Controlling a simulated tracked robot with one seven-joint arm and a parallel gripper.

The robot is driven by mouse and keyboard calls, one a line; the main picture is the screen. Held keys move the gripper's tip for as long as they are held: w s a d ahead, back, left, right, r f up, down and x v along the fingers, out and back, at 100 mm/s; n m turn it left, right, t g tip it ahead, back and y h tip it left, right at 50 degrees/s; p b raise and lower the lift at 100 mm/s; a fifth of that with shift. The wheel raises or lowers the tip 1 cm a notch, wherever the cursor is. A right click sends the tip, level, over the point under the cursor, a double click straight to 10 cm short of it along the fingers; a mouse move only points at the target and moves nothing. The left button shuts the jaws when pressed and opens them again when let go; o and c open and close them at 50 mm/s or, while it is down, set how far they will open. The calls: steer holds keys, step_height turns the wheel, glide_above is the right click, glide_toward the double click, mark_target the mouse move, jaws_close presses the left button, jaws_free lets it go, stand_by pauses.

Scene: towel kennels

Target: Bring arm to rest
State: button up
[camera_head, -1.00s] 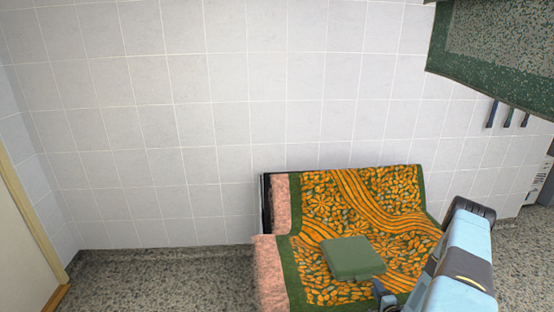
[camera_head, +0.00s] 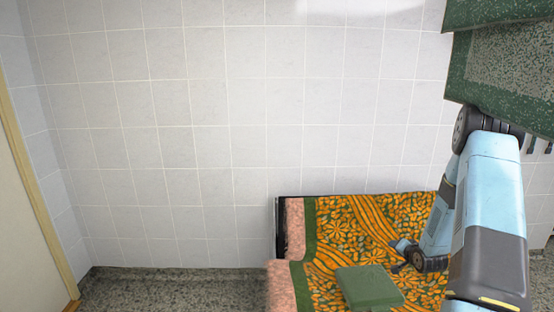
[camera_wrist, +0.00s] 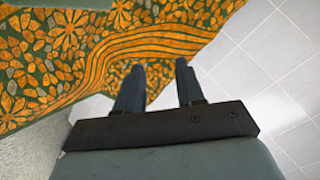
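My blue and black arm comes in on the right of the head view. My gripper (camera_head: 398,257) is small there, in front of the patterned orange and green towel (camera_head: 345,240) on the couch-like seat. In the wrist view my gripper (camera_wrist: 160,82) shows two dark fingers set apart, with nothing between them. It points toward the towel's edge and the white tiles. A folded green cloth or pad (camera_head: 370,287) lies on the towel, just below my gripper in the head view; its contact with the gripper cannot be told.
A green speckled hanging thing (camera_head: 500,75) is at upper right, close to my arm's upper joint in the picture. The tiled wall (camera_head: 170,130) stands behind. A door (camera_head: 28,200) is at far left. Speckled floor (camera_head: 170,288) is clear at left.

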steer(key=s+a+r+n+g+h, duration=0.1)
steer(key=s+a+r, duration=0.2)
steer(key=r, duration=0.7)
steer(key=s+a+r+n+g+h, duration=0.1)
steer(key=s+a+r+n, duration=0.2)
steer(key=r, duration=0.7)
steer(key=s+a+r+g, duration=0.1)
steer(key=s+a+r, duration=0.25)
steer(key=r, duration=0.65)
steer(key=s+a+r+n+g, duration=0.1)
steer(key=s+a+r, duration=0.3)
steer(key=s, duration=0.6)
steer(key=s+a+r+n+g+y, duration=0.1)
steer(key=s+a+r, duration=0.3)
steer(key=s, duration=0.6)
steer(key=s+a+r+n+g, duration=0.1)
steer(key=s+a+r, duration=0.3)
steer(key=s, duration=0.7)
steer(key=shift+a+r+n+y, duration=0.15)
steer(key=shift+a+n+y, duration=0.15)
steer(key=shift+a+n, duration=0.5)
